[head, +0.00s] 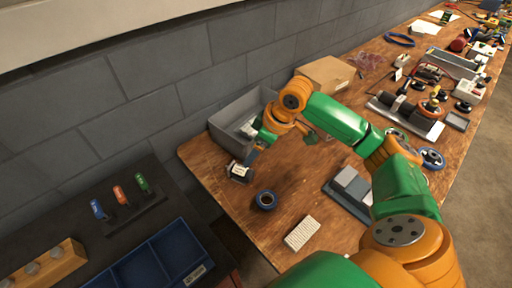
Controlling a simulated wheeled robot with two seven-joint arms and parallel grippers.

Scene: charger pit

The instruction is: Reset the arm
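My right arm, green and orange, reaches in from the lower right across the wooden workbench (222,198). Its wrist is above the front right edge of a grey open bin (226,142). My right gripper (246,160) points down and left beside the bin; its fingers are small and partly hidden, so I cannot tell if they are open or shut. A small dark and white item (239,172) shows at the fingertips, and I cannot tell if it is held. A whitish item lies in the bin. My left gripper is not in view.
A cardboard box (325,74) stands behind the arm. Tools crowd the bench at the right. A dark table with blue trays (150,262) is at lower left. A block wall runs behind.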

